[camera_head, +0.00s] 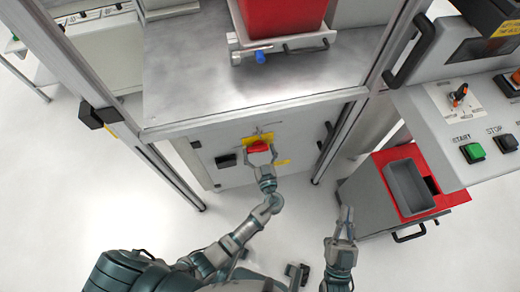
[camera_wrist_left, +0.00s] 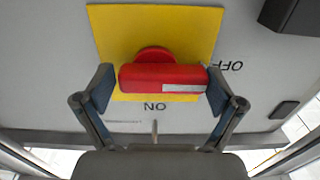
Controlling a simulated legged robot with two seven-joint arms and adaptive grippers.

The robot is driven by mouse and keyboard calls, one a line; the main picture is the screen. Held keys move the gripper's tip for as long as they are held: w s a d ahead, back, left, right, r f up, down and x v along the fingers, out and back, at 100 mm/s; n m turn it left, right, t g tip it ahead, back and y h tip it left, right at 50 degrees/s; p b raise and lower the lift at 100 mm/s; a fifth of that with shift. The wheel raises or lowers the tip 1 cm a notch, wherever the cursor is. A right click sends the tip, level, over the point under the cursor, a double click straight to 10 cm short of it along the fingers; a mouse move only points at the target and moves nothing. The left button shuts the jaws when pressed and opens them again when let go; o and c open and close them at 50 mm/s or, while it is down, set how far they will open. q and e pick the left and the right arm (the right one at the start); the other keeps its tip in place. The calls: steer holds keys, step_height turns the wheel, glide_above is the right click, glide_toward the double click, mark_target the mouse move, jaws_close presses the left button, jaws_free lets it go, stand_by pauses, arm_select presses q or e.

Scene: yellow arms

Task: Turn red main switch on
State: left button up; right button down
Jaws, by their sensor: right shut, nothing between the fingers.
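The red main switch (camera_head: 258,147) is on a yellow plate (camera_head: 262,138) on the grey cabinet's front. In the left wrist view, the switch handle (camera_wrist_left: 160,78) lies crosswise, its white-marked end at the right, towards the word OFF. The word ON is printed below, upside down in this view. My left gripper (camera_head: 260,151) is at the switch; in the wrist view (camera_wrist_left: 162,85) its finger pads sit against the two ends of the handle, with no clear gap. My right gripper (camera_head: 345,215) is shut and empty, above the floor away from the cabinet.
A grey and red bin (camera_head: 405,182) stands right of my right gripper. A control panel (camera_head: 455,125) with a green START button (camera_head: 473,152) juts out at the right. A red container (camera_head: 283,18) is above the cabinet's metal top (camera_head: 200,70). The floor at left is clear.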

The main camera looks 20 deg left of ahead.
arm_select(q)
steer(key=shift+w, duration=0.1)
steer(key=shift+c, duration=1.2)
steer(key=shift+a+f, duration=0.1)
steer(key=shift+a, duration=0.4)
steer(key=shift+d, duration=0.3)
arm_select(e)
steer(key=shift+w+a, duration=0.1)
steer(key=shift+a, duration=0.4)
arm_select(q)
steer(key=shift+a, duration=0.1)
arm_select(e)
steer(key=shift+a+r, duration=0.1)
steer(key=shift+a, duration=0.05)
